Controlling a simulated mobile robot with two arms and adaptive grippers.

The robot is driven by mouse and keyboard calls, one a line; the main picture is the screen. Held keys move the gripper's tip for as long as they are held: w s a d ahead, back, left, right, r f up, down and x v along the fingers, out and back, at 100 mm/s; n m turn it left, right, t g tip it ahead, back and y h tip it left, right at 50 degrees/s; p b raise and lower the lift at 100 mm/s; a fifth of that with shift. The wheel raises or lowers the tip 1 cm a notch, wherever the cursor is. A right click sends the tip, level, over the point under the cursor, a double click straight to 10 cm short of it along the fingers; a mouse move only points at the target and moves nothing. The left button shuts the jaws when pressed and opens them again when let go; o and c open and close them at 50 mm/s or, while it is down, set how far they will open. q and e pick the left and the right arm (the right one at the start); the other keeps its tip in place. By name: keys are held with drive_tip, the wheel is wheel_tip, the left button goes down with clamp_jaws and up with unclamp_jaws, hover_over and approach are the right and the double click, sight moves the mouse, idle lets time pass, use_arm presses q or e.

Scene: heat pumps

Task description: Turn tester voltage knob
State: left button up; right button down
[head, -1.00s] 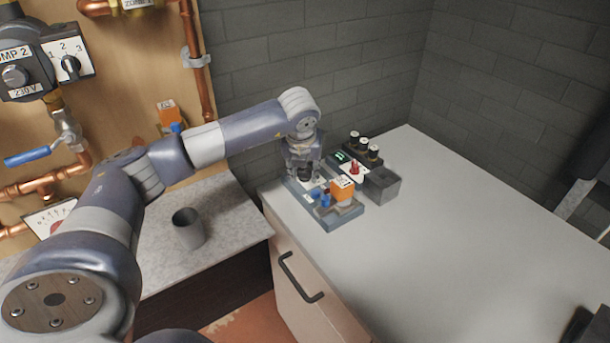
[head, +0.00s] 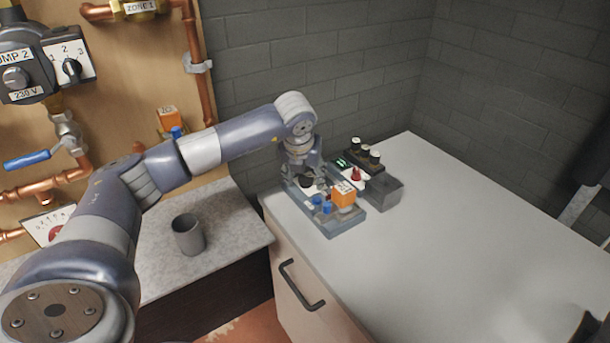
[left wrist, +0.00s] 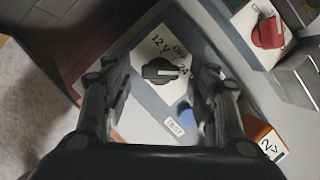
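The tester (head: 345,224) is a blue-grey board on the light worktop, with an orange block and blue parts on it. Its voltage knob (left wrist: 160,70) is black, on a white plate marked 12 V, OFF and 24, in the left wrist view. The knob's white line points right, towards the 24. My left gripper (head: 302,172) is over the far left end of the tester. In the left wrist view its fingers (left wrist: 160,88) are apart on either side of the knob, with visible gaps and nothing held.
A red knob (left wrist: 268,32) on another unit is right of the tester. A grey box (head: 383,192) and black-and-white posts (head: 364,150) stand beside it. A grey cup (head: 188,236) stands on the lower counter.

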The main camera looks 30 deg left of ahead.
use_arm(q)
drive_tip(key=v, duration=1.2)
drive_tip(key=shift+f, duration=0.1)
idle(0.4)
